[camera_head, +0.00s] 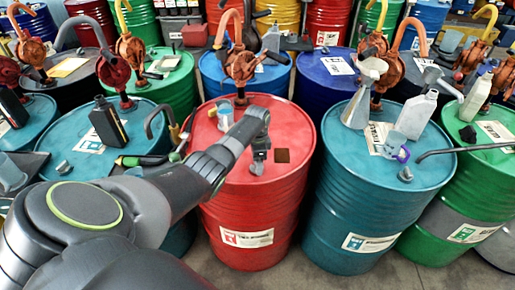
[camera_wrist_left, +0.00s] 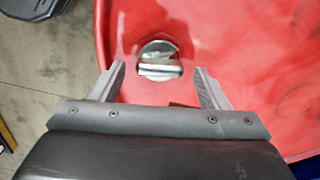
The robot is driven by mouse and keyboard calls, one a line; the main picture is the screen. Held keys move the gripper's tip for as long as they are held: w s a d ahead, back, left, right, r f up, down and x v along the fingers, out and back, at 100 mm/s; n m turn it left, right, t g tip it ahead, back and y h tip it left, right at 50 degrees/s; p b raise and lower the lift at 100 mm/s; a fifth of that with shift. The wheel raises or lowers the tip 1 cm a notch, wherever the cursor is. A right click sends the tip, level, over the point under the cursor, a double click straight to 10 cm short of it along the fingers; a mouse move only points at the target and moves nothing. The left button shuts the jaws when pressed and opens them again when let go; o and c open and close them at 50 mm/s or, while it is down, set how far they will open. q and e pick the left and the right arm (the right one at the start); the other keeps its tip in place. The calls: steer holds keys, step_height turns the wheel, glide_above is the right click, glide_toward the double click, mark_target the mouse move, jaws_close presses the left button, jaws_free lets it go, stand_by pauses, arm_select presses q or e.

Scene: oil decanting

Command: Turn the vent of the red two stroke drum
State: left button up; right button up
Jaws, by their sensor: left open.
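The red drum (camera_head: 255,205) stands in the middle of the front row, with a white and red label (camera_head: 247,238) on its side. Its red top fills most of the left wrist view (camera_wrist_left: 240,50). The vent (camera_wrist_left: 160,58) is a round silver cap with a raised grip bar, set in the drum top. My left gripper (camera_wrist_left: 160,72) is open and points down at the drum top. Its two fingers stand either side of the vent, apart from it. In the head view the left gripper (camera_head: 259,150) hides most of the vent. My right gripper is in neither view.
A dark square patch (camera_head: 282,156) lies on the red top, right of the gripper. A rust-colored hand pump (camera_head: 240,65) rises behind. A teal drum (camera_head: 350,200) with a metal funnel (camera_head: 362,95) and a grey bottle (camera_head: 416,115) stands close on the right.

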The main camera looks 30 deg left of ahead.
arm_select(q)
step_height(320, 180, up, 17)
steer(key=b, duration=0.1)
steer(key=shift+b, duration=0.4)
stand_by(0.4)
